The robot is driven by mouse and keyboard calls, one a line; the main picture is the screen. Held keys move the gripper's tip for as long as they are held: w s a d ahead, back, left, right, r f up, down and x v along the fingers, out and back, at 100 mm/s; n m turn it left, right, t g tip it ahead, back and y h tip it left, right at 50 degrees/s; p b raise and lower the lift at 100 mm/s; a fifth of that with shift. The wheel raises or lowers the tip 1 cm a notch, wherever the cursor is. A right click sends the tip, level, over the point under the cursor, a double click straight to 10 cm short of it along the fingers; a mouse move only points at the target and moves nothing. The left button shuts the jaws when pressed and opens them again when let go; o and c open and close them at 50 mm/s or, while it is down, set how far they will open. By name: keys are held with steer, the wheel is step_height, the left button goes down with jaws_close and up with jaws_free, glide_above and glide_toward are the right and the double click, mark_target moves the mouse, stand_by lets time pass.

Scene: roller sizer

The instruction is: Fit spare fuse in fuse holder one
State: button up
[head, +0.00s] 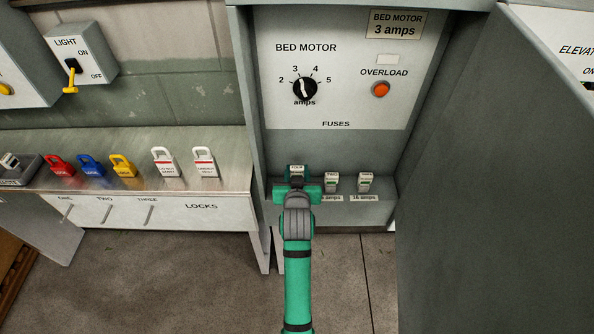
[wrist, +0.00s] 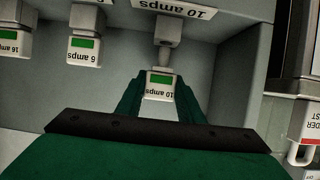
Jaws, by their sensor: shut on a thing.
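My gripper (wrist: 160,92) is shut on a pale fuse marked 10 amps (wrist: 160,86), with a green band, in the wrist view. The fuse's stem points at a grey block below a 10 amps plate; I cannot tell whether it is seated there or apart. In the head view my gripper (head: 297,190) is at the left end of the cabinet's low ledge, and partly hides the fuse (head: 297,171). A 6 amps fuse (wrist: 85,45) and a 16 amps fuse (wrist: 12,40) stand apart from it. I cannot make out fuse holder one.
The bed motor panel (head: 330,60) has a dial (head: 305,88) and an orange overload lamp (head: 380,89). A cabinet door (head: 480,180) stands on the right. Several padlocks stand on the left bench (head: 225,178), near a grey waste tray (head: 35,172).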

steer(key=shift+f, duration=1.3)
steer(key=shift+f, duration=0.3)
steer(key=o, duration=1.1)
steer(key=shift+o, duration=0.2)
steer(key=v, duration=1.1)
steer(key=shift+w, duration=0.1)
